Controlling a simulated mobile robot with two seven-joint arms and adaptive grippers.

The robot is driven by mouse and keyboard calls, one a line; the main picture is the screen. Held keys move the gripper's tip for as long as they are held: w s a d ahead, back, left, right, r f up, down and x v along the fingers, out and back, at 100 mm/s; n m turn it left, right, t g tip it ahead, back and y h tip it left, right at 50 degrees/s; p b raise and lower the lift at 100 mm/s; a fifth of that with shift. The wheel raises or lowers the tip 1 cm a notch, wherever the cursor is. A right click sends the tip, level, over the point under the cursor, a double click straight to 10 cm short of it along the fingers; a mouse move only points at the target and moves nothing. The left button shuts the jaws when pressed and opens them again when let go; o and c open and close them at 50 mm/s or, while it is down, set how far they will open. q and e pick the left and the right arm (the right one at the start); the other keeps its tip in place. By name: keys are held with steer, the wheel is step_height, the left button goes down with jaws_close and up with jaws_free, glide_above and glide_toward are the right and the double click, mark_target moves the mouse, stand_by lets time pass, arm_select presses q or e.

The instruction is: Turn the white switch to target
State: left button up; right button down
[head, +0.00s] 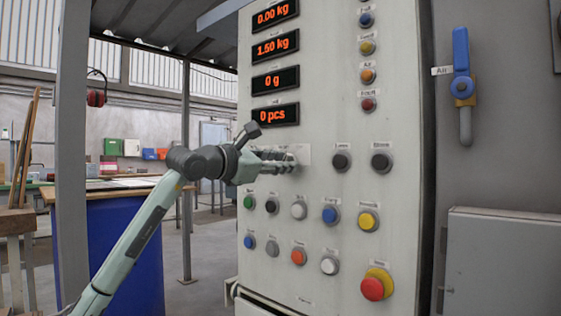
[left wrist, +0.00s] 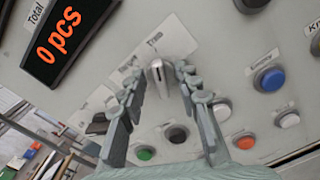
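The white switch (left wrist: 157,72) is a small pale lever knob on the panel, seen in the left wrist view on a light label plate. My left gripper (left wrist: 161,76) has its fingers spread on either side of the knob, with a gap on both sides. In the head view my left gripper (head: 291,160) reaches the panel face below the "0 pcs" display and hides the switch. My right gripper is not in view.
The control panel (head: 312,185) carries red-digit displays (head: 275,115), two black knobs (head: 342,161) right of my gripper, and rows of coloured buttons below. A red and yellow stop button (head: 376,285) is at lower right. A blue-handled air valve (head: 462,75) is further right.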

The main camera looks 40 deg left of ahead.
arm_select(q)
jaws_close()
stand_by(0.3)
steer(key=shift+a+n+b, duration=0.2)
steer(key=shift+n+b, duration=0.35)
steer(key=shift+n, duration=5.35)
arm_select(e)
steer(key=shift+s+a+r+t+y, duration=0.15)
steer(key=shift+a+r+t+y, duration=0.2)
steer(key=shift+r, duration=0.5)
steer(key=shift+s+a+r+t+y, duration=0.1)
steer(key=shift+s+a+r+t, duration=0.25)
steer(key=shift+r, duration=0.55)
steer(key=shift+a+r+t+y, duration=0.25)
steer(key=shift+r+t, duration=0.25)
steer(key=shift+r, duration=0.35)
